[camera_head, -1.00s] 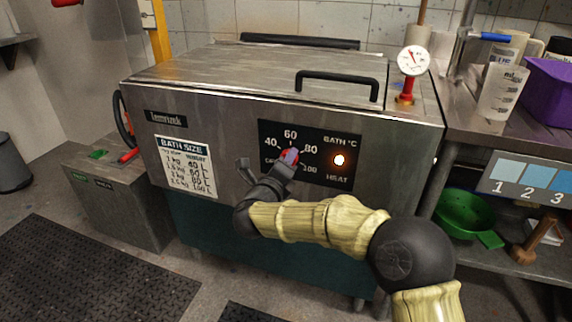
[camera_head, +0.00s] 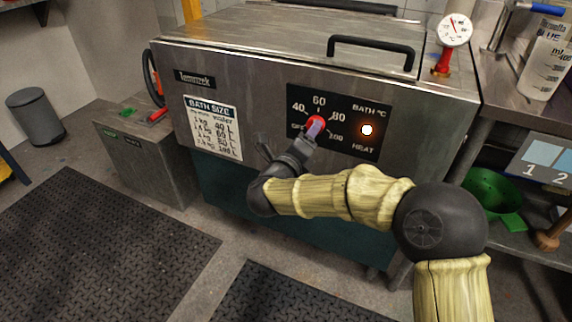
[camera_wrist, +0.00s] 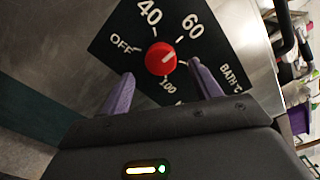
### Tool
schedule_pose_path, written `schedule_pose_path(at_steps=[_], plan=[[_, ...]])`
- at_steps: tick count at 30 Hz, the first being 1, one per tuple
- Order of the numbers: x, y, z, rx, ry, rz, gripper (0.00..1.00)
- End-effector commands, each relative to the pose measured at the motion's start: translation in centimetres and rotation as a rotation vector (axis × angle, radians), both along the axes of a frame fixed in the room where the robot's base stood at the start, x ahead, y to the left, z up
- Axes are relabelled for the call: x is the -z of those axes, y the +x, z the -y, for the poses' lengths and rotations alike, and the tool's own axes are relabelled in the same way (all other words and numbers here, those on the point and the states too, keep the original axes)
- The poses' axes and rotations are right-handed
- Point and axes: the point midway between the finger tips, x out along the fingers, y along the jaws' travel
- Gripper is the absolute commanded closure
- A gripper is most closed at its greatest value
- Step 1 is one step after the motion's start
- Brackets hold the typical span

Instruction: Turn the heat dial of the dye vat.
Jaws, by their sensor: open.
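The dye vat (camera_head: 262,100) is a steel cabinet with a black control panel (camera_head: 349,104) on its front. The red heat dial (camera_wrist: 161,58) has a pale pointer mark, which in the wrist view points to the right and slightly up, seemingly between 60 and 80. The dial also shows in the head view (camera_head: 316,121), partly covered by my fingers. My gripper (camera_wrist: 161,69) is open, its purple fingers on either side of the dial's near edge with visible gaps. I cannot tell how far the fingertips reach along the knob. The 80 is hidden in the wrist view.
A round heat lamp (camera_head: 367,130) glows right of the dial. A black lid handle (camera_head: 371,47) sits above, and a gauge (camera_head: 454,30) stands at the right. A bath size chart (camera_head: 213,127) is on the left. Black mats (camera_head: 90,240) cover the floor in front.

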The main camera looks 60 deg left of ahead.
Motion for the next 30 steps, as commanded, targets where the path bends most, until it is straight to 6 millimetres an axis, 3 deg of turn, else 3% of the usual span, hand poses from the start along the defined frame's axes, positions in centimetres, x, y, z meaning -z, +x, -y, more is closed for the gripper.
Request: schedule_pose_path(at_steps=[18, 30], plan=[[-0.1, -10.4, 5.9, -0.003, -0.003, 0.0, 0.37], [0.0, -11.4, 6.6, 0.0, 0.0, 0.0, 0.37]])
